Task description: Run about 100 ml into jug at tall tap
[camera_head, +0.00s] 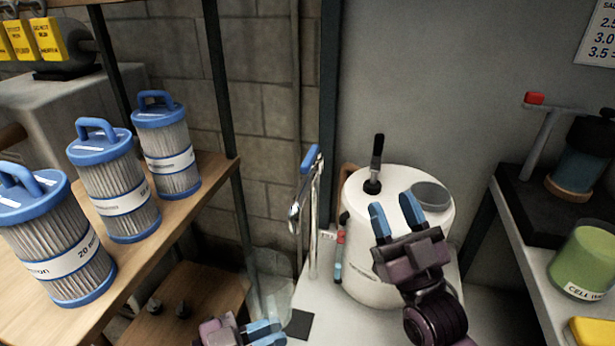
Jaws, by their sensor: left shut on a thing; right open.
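The tall tap (313,220) is a slim chrome column with a blue lever (310,159) on top and a short spout pointing down at its left. A clear jug (268,270) is low in front and left of the tap, its mouth below the spout's height. I cannot tell whether its mouth is exactly under the spout, or whether it holds water. My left gripper (264,331) is shut at the jug's lower part; the exact grip is hard to see. My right gripper (395,213) is open and empty, in front of the white tank, right of the tap.
The white tank (360,270) with a black-handled top stands right of the tap. Several blue-capped filter cartridges (115,185) stand on the left wooden shelf (205,190). A dark square (299,324) lies on the pale counter. A green tub (583,262) is on the right shelf.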

